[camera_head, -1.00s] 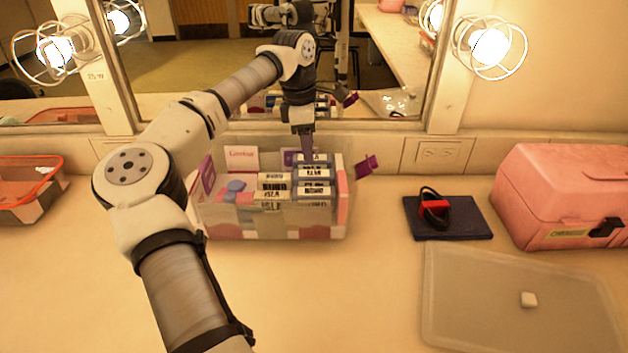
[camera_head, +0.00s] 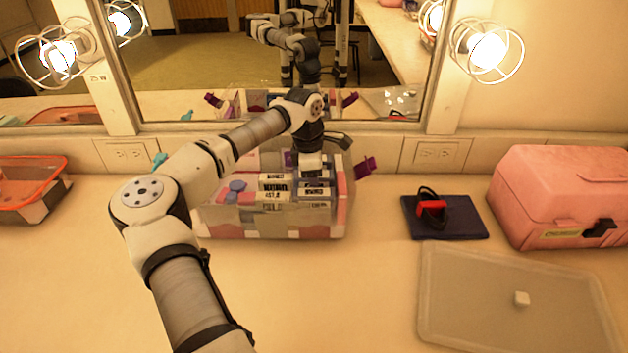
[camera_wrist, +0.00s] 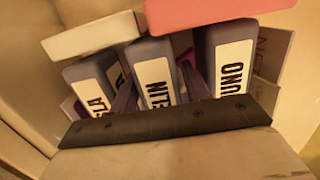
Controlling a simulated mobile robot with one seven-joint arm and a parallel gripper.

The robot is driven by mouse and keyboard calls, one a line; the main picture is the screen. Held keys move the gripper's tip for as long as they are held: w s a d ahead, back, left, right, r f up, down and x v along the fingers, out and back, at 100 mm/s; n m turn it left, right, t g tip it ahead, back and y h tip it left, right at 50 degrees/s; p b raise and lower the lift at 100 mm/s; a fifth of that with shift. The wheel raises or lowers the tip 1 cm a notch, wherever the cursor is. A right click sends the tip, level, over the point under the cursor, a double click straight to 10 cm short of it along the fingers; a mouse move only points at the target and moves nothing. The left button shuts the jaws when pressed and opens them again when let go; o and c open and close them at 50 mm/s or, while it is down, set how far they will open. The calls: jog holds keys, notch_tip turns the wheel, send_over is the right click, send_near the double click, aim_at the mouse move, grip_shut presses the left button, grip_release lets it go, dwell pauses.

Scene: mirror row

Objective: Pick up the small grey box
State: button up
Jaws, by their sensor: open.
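Several small grey boxes with white, black-lettered labels stand in a clear bin (camera_head: 225,228) below the mirror. In the wrist view, a middle grey box (camera_wrist: 158,88) has a grey box (camera_wrist: 90,90) to its left and another (camera_wrist: 232,60) to its right. My gripper (camera_head: 313,176) is down at the boxes on the bin's right side. In the wrist view, my gripper's purple fingers (camera_wrist: 157,80) are apart, one on each side of the middle box. I cannot tell whether they touch it. Their tips are partly hidden between the boxes.
A dark book (camera_head: 465,222) with a red-and-black item on it lies right of the bin. A pink case (camera_head: 555,190), a translucent tray (camera_head: 450,320) and a small pale block (camera_head: 521,298) are further right. An orange-rimmed basket (camera_head: 45,195) is left. The mirror stands close behind.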

jog(key=c, duration=0.8)
